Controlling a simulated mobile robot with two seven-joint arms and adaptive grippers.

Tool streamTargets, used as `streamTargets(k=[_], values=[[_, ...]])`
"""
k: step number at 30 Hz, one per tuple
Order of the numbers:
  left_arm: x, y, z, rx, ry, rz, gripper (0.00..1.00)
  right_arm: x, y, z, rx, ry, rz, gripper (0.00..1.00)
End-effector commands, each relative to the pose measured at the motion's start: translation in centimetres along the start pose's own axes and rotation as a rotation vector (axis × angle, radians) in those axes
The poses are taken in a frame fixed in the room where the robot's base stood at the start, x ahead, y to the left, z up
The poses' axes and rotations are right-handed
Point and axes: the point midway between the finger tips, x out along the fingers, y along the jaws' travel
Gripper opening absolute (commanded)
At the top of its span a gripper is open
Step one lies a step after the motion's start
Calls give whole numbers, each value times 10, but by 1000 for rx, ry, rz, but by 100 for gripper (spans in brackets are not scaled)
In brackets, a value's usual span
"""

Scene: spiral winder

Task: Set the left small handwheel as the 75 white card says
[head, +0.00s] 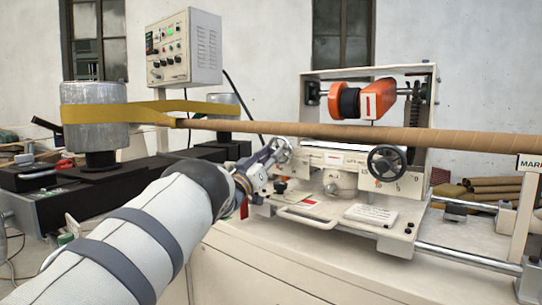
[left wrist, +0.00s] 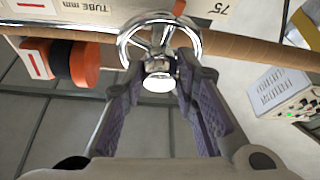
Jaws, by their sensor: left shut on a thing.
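The left small handwheel (head: 282,150) is a chrome ring on the left of the winder's white head. In the left wrist view the handwheel (left wrist: 126,40) shows with its spokes and a round bright knob at its middle. My left gripper (head: 266,160) reaches it from the lower left. In the left wrist view its two purple-padded fingers (left wrist: 160,75) stand on either side of the hub and are shut on the handwheel. My right gripper is not in view.
A larger black handwheel (head: 385,162) sits to the right. A brown tube (head: 440,138) runs across, with a yellow belt (head: 140,110) around a grey drum (head: 94,115). Orange-and-black rollers (head: 350,101) stand above. A white card (head: 371,214) lies on the front ledge. A control box (head: 184,48) stands behind.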

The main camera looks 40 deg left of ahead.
Motion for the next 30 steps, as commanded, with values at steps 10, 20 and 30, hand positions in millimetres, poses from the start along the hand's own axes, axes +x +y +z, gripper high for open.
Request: streamTargets(k=[10,20,30], values=[[0,-3,1,306,-2,127,0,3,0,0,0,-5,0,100],[0,-5,2,577,-3,240,0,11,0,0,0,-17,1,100],[0,-6,0,765,-3,317,0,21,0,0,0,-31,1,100]])
